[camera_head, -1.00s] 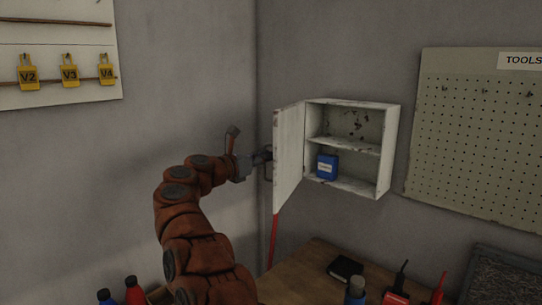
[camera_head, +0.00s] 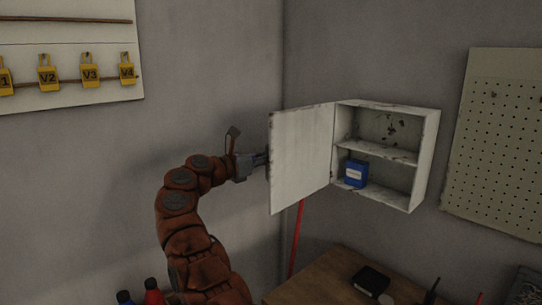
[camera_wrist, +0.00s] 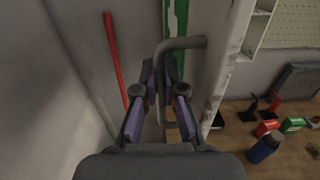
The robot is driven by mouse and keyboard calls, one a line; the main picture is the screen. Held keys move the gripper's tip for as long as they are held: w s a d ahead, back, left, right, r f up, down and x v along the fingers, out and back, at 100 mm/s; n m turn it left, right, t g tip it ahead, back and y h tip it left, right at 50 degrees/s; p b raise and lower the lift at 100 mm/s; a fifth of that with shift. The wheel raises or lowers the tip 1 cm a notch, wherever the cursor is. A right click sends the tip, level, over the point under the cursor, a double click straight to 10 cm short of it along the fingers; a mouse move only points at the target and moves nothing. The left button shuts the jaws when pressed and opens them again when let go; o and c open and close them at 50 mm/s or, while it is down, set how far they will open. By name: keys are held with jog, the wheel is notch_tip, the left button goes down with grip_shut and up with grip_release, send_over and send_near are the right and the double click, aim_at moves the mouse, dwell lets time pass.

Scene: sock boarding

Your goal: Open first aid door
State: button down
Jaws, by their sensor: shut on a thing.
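The white first aid cabinet (camera_head: 426,155) hangs on the wall with its door (camera_head: 302,160) swung wide open to the left. A blue box (camera_head: 355,173) stands on its lower shelf. My gripper (camera_head: 262,159) is at the door's outer left edge, its fingers partly hidden behind the door. In the wrist view, my gripper (camera_wrist: 160,92) is shut on the grey bent door handle (camera_wrist: 182,43). The door's edge (camera_wrist: 230,60) runs just right of the handle, with part of a green marking on the door's front.
A wooden table (camera_head: 320,280) below holds a black item (camera_head: 370,280). A red rod (camera_wrist: 115,60) leans by the wall. Yellow tags (camera_head: 90,75) hang on a board at upper left. A pegboard (camera_head: 500,140) is on the right wall.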

jog(key=shift+w+a, duration=0.15)
jog(key=shift+w, duration=0.15)
dwell(0.4)
jog(key=c, duration=1.5)
grip_release()
jog(key=shift+a, duration=0.1)
jog(key=shift+c, duration=0.2)
jog(key=shift+a, duration=0.1)
jog(key=v, duration=1.2)
